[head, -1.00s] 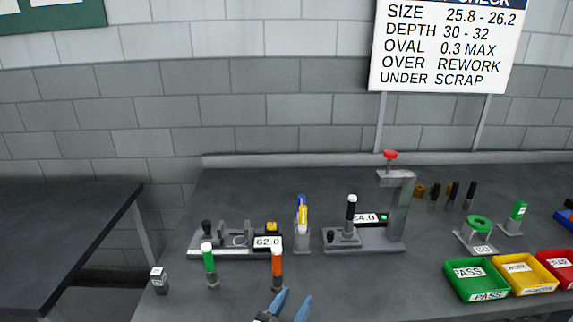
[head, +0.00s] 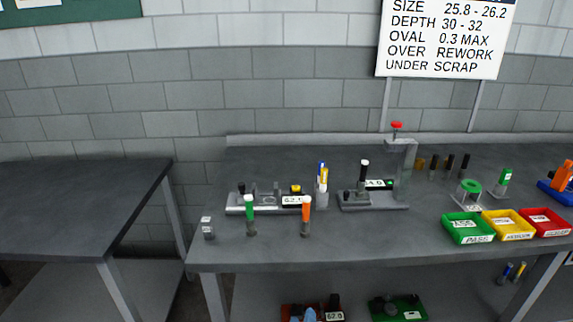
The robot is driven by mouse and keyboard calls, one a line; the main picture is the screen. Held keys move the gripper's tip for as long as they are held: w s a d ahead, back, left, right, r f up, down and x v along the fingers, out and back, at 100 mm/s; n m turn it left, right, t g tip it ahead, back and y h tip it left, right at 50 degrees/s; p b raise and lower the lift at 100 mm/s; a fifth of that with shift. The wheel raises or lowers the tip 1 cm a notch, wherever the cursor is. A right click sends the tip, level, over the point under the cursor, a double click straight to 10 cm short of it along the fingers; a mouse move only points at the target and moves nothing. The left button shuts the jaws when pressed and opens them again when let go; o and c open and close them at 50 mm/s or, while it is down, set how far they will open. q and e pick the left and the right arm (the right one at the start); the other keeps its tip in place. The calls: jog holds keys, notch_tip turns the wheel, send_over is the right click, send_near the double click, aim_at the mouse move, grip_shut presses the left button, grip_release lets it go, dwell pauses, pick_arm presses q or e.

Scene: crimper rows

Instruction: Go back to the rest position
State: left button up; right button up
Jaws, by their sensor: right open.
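Only the blue fingertips of my right gripper (head: 303,314) show, at the bottom edge of the head view. They are apart and nothing shows between them. They appear in front of a red tray under the bench, clear of the things on the bench top. The rest of this gripper is out of frame. My left gripper is not in view.
The grey bench (head: 400,235) carries a gauge (head: 262,203), green (head: 250,215) and orange-topped (head: 306,216) upright tools, a red-knobbed press (head: 403,170), and green (head: 468,228), yellow (head: 511,224) and red (head: 544,222) bins. Another table (head: 75,200) stands left, with a gap between.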

jog(key=s+d+f+n+g+y, duration=0.25)
jog(key=s+f+n, duration=0.3)
jog(key=f, duration=0.35)
jog(key=s+d+f+n+g+y, duration=0.1)
jog(key=s+d+f+n+g, duration=0.15)
jog(key=s+f+n, duration=0.5)
jog(key=s+d+f+n+g+y, duration=0.1)
jog(key=s+d+f+n+g, duration=0.2)
jog(key=f, duration=0.7)
jog(key=s+d+f+n+g+y, duration=0.1)
jog(key=s+f+n+g, duration=0.25)
jog(key=s, duration=0.45)
jog(key=s+f+n+g+y, duration=0.1)
jog(key=s+f+n+g, duration=0.15)
jog(key=s+n, duration=0.45)
pick_arm(q)
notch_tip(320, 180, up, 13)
jog(key=p, duration=1.4)
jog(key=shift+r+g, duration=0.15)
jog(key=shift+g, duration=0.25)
pick_arm(e)
jog(key=s+r+m+g, duration=0.1)
jog(key=s+r+g, duration=0.1)
jog(key=r, duration=1.2)
jog(key=shift+s+a, duration=0.25)
jog(key=shift+s, duration=0.25)
